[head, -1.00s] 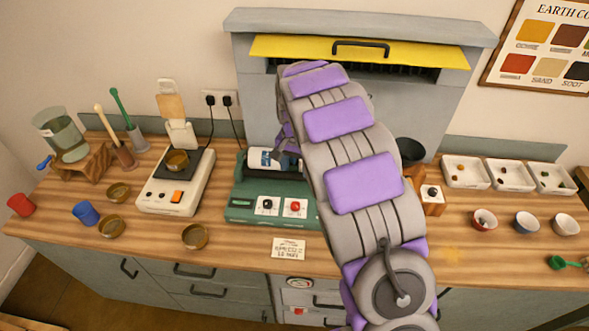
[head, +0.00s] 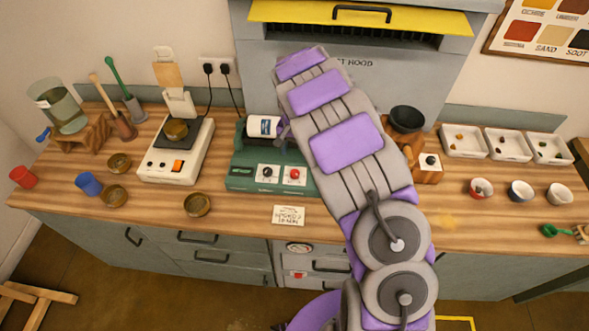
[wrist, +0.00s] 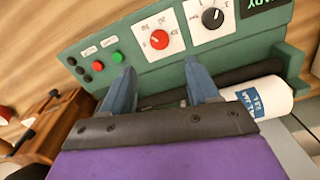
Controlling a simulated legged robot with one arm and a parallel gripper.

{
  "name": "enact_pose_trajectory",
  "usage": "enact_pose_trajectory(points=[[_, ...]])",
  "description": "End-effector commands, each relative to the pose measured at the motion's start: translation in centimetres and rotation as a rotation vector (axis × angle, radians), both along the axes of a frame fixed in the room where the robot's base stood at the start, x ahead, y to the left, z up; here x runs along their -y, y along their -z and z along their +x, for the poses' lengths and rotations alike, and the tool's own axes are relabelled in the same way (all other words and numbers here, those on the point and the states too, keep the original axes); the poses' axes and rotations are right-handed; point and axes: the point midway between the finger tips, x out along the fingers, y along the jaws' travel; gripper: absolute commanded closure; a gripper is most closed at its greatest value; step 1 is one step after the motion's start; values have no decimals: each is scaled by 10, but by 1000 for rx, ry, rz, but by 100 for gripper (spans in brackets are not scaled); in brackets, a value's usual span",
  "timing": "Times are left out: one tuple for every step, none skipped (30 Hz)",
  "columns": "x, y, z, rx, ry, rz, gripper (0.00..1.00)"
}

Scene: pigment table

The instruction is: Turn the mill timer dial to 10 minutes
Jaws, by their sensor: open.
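The green mill (head: 240,180) stands on the bench, with a black dial (head: 267,173) and a red dial (head: 294,174) on white plates on its front. In the wrist view the red dial (wrist: 159,40) lies just beyond my fingertips and the black dial (wrist: 212,18) is to its right. My gripper (wrist: 158,66) is open and empty above the mill, apart from both dials. In the head view my arm hides it. A white jar (head: 264,127) with a blue label lies on the mill.
A white scale (head: 163,165) stands left of the mill, with several brass bowls around it. Right of my arm are a wooden block with a black knob (head: 430,161), a dark bowl (head: 407,119) and white trays (head: 464,141). A paper card (head: 289,215) lies in front of the mill.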

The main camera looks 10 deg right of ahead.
Motion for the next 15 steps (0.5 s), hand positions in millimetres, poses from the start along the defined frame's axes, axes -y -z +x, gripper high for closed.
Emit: enact_pose_trajectory(points=[[0,11,-1,-2,1,0,40],[0,17,-1,-2,1,0,40],[1,25,-1,-3,1,-2,40],[1,30,-1,-3,0,-2,40],[1,37,-1,-4,0,-1,40],[0,45,-1,-3,0,-2,40],[0,51,-1,-3,0,-1,40],[0,57,-1,-2,0,-1,40],[0,64,-1,-3,0,-1,40],[0,69,-1,-3,0,-1,40],[0,74,-1,-3,0,-1,40],[0,79,-1,-1,0,0,40],[0,83,-1,0,-1,-1,40],[0,87,-1,0,-1,-1,40],[0,92,0,1,-1,-2,40]])
